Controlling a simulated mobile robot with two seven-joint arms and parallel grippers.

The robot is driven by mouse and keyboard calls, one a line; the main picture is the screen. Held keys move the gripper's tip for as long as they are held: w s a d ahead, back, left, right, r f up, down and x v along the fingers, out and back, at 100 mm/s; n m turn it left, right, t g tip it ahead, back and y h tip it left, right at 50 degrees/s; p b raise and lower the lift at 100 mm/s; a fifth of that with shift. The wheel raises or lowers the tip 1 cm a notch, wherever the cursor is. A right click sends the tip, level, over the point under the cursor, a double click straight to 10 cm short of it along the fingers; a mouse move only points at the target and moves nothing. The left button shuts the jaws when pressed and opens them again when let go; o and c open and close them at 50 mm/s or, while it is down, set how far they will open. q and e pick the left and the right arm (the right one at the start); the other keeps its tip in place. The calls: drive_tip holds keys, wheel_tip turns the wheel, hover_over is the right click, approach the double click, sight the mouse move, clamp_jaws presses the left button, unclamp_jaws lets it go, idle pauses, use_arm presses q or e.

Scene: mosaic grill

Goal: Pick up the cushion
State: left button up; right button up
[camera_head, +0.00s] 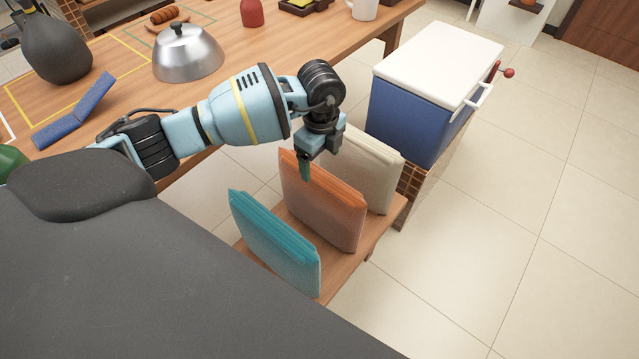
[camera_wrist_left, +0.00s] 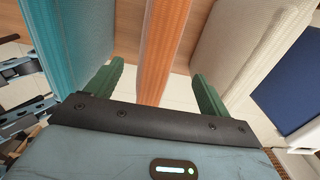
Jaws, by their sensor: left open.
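Three cushions stand on edge in a row on a low wooden bench (camera_head: 345,272): a teal one (camera_head: 275,245), an orange one (camera_head: 322,205) and a cream one (camera_head: 370,170). My left gripper (camera_head: 305,170) points down at the top edge of the orange cushion. In the left wrist view the green fingers of the gripper (camera_wrist_left: 155,90) are apart. The orange cushion (camera_wrist_left: 162,50) shows between them, with the teal cushion (camera_wrist_left: 82,40) on the left and the cream cushion (camera_wrist_left: 235,40) on the right. My right gripper is not in view.
A blue cooler with a white lid (camera_head: 410,115) stands behind the cream cushion. A wooden table (camera_head: 120,45) at the back left holds a metal dome (camera_head: 188,55), a dark vase (camera_head: 55,48) and a red shaker (camera_head: 251,13). The tiled floor (camera_head: 500,220) at right is clear.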

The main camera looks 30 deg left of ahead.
sight(320, 174)
use_arm(q)
drive_tip(key=shift+s+f, duration=0.15)
drive_tip(key=shift+f, duration=2.9)
drive_tip(key=c, duration=1.5)
